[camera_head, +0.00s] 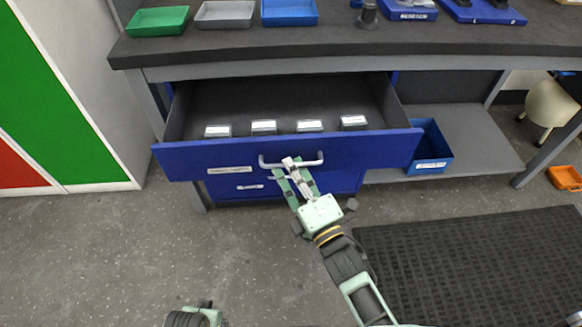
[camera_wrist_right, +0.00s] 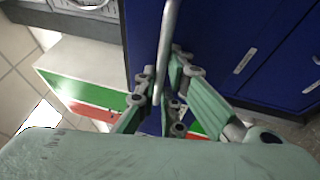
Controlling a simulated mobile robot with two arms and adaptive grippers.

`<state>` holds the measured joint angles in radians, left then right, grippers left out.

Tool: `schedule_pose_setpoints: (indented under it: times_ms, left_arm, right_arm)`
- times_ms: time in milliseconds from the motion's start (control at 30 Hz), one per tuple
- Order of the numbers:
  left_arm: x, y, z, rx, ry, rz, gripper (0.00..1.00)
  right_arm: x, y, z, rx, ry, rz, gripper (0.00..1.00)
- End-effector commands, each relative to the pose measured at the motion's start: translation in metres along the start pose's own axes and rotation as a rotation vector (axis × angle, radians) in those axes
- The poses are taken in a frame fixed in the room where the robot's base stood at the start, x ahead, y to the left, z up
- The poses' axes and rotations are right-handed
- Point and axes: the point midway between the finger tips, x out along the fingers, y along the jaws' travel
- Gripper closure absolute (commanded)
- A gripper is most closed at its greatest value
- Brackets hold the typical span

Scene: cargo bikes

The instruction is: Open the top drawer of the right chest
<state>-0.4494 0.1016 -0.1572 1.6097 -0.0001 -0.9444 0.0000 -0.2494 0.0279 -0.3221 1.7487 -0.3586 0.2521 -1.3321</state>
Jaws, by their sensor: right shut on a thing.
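The blue chest stands under the workbench, and its top drawer (camera_head: 230,157) is pulled far out, with several small labelled boxes (camera_head: 264,127) in a row inside. My right gripper (camera_head: 292,165) is shut on the drawer's light bar handle (camera_head: 313,160), near the handle's middle. In the right wrist view the handle (camera_wrist_right: 172,35) runs between the fingers (camera_wrist_right: 165,85). A lower drawer (camera_head: 237,187) below is shut. At the bottom edge of the head view a part of my left arm (camera_head: 195,317) shows; its fingers are not visible.
The workbench top (camera_head: 340,40) above carries green, grey and blue trays (camera_head: 225,14). A blue bin (camera_head: 432,150) stands on the shelf to the right. A white cabinet with green and red panels (camera_head: 50,90) is at left. A black mat (camera_head: 480,260) lies on the floor at right; floor at left is clear.

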Motion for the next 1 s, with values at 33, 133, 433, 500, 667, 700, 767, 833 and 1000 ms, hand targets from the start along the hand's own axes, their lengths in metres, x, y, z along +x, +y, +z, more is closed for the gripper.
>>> schedule_pose_setpoints:
  times_ms: [33, 133, 433, 500, 667, 700, 767, 833, 1000]
  left_arm:
    - [0.0, 0.0, 0.0, 0.0, 0.0, 0.0, 0.6]
    - [0.0, 0.0, 0.0, 0.0, 0.0, 0.0, 0.6]
    - [0.0, 0.0, 0.0, 0.0, -0.001, 0.0, 0.6]
    - [-0.001, 0.0, -0.001, 0.0, 0.002, 0.001, 0.6]
    - [-0.001, 0.001, -0.002, 0.0, 0.004, 0.001, 0.6]
    - [-0.001, 0.001, -0.002, 0.0, 0.003, 0.001, 0.6]
    - [-0.001, 0.001, -0.002, 0.0, 0.003, 0.001, 0.6]
    - [-0.001, 0.0, -0.001, 0.0, 0.002, 0.001, 0.6]
    - [-0.001, 0.0, -0.001, 0.0, 0.002, 0.0, 0.6]
  right_arm:
    - [0.001, 0.001, 0.0, 0.005, -0.001, 0.003, 1.0]
    - [0.001, 0.001, 0.0, 0.005, -0.001, 0.003, 1.0]
    - [0.001, 0.001, 0.0, 0.002, 0.0, 0.002, 0.84]
    - [0.0, 0.001, 0.0, 0.002, 0.0, 0.001, 0.84]
    - [-0.01, -0.001, 0.0, 0.002, 0.0, -0.002, 0.84]
    - [-0.015, -0.001, 0.0, 0.002, 0.0, -0.002, 0.84]
    - [-0.026, -0.001, 0.0, 0.002, 0.0, -0.003, 0.84]
    - [-0.04, -0.001, -0.001, 0.003, 0.0, -0.004, 0.84]
    - [-0.077, -0.001, 0.0, 0.004, 0.0, -0.003, 0.84]
